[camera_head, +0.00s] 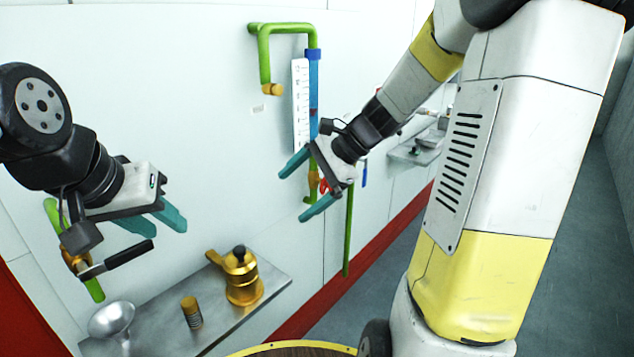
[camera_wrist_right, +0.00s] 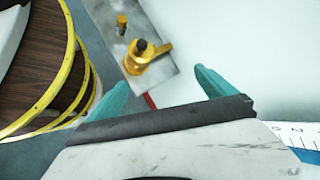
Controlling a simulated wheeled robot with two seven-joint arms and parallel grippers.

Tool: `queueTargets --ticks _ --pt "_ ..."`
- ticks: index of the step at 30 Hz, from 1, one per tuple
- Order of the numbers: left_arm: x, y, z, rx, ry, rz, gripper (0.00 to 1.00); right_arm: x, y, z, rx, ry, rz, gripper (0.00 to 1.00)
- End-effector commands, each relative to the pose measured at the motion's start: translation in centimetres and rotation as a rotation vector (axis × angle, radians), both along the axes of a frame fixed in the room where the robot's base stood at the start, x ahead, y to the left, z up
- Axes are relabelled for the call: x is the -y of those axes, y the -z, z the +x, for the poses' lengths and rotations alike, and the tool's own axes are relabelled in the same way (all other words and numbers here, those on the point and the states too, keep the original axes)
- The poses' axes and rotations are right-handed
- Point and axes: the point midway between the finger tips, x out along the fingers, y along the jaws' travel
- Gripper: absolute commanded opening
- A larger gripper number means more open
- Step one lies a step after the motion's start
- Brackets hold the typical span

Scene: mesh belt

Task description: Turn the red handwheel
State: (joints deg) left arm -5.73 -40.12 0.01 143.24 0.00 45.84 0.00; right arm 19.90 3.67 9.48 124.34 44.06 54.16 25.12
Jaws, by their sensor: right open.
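The red handwheel (camera_head: 323,186) is a small red part low on the pipe fitting beside the white scale, partly hidden behind my right gripper. My right gripper (camera_head: 294,192) is open and in front of the wall, with its fingers pointing left. The handwheel shows near its palm side, and I cannot tell whether they touch. In the right wrist view the two teal fingers (camera_wrist_right: 160,90) are spread with nothing held between them, and the handwheel cannot be made out.
A metal shelf (camera_head: 262,283) below carries a brass valve body (camera_head: 242,278), a small brass cylinder (camera_head: 191,312) and a silver funnel (camera_head: 111,320). A green pipe (camera_head: 264,55) and a white scale (camera_head: 300,105) are on the wall. A yellow-rimmed round table (camera_head: 290,350) is at the bottom.

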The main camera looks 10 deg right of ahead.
Motion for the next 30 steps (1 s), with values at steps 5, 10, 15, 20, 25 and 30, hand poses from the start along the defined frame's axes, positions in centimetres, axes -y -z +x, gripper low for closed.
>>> queueTargets --ticks 5,10,15,20,25,30 --pt "0.0 0.0 0.0 0.0 0.0 0.0 0.36 2.1 3.4 7.1 -0.262 0.319 0.347 0.95" --pt "0.0 0.0 0.0 0.0 0.0 0.0 0.36 6.4 7.1 13.6 -0.484 0.616 0.705 0.95" --pt "0.0 0.0 0.0 0.0 0.0 0.0 0.36 12.6 11.2 18.5 -0.659 0.868 1.057 0.95" --pt "0.0 0.0 0.0 0.0 0.0 0.0 0.36 17.1 14.1 20.7 -0.75 1.008 1.284 0.95" --pt "0.0 0.0 0.0 0.0 0.0 0.0 0.36 18.6 15.1 21.6 -0.779 1.055 1.368 0.95" --pt "0.0 0.0 0.0 0.0 0.0 0.0 0.36 17.2 15.1 23.3 -0.78 1.054 1.369 0.95"
